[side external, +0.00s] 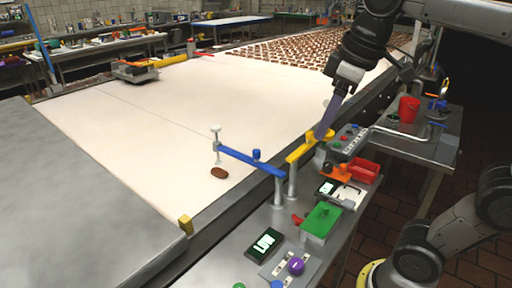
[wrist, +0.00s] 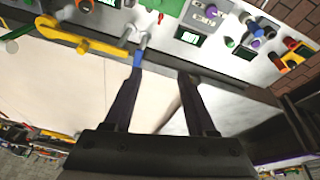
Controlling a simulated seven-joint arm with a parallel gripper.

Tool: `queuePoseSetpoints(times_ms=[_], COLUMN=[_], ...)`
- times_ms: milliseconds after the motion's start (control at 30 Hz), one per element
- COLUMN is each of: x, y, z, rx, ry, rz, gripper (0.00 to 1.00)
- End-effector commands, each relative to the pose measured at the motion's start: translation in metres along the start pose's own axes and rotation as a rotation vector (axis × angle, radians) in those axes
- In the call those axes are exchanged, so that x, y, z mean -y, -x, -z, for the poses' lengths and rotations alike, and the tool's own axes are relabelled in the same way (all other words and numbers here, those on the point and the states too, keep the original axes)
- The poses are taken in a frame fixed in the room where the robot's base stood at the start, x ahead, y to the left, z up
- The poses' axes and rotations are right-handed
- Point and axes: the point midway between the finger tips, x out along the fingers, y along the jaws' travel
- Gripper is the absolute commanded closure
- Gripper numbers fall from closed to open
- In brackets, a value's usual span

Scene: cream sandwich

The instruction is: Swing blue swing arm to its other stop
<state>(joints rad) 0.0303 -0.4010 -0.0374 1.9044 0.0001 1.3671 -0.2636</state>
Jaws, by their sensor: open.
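The blue swing arm (side external: 248,160) reaches from its grey post at the table edge out over the white belt, with a blue knob on top and a white-capped vertical piece at its far end. In the wrist view a short blue part of it (wrist: 137,58) shows by the left fingertip; the finger hides the rest. My gripper (side external: 322,134) is open and points down by the yellow swing arm (side external: 301,151), to the right of the blue arm. In the wrist view nothing is visible between the fingers of my gripper (wrist: 162,72).
A brown biscuit (side external: 219,173) lies on the belt (side external: 130,130) near the blue arm's far end. The side table holds a green box (side external: 321,220), a red tray (side external: 364,172), a grey button box (side external: 348,142) and a dark display (side external: 264,243).

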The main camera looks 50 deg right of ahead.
Motion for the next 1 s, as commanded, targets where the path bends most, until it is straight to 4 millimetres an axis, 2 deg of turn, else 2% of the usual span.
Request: queuePoseSetpoints(times_ms=[33,133,267,400,500,600,667,1000], x=[-0.008,-0.021,-0.040,-0.060,-0.074,-0.083,-0.086,-0.088], y=[0.005,0.011,0.005,-0.014,-0.035,-0.056,-0.068,-0.102], z=[0.021,0.054,0.095,0.134,0.155,0.168,0.171,0.163], rx=[0.028,0.075,0.137,0.196,0.227,0.250,0.270,0.300], ry=[0.012,0.037,0.057,0.062,0.051,0.041,0.036,0.027], rz=[0.005,0.016,0.034,0.052,0.062,0.069,0.076,0.086], gripper=[0.43,0.43,0.43,0.43,0.43,0.43,0.43,0.43])
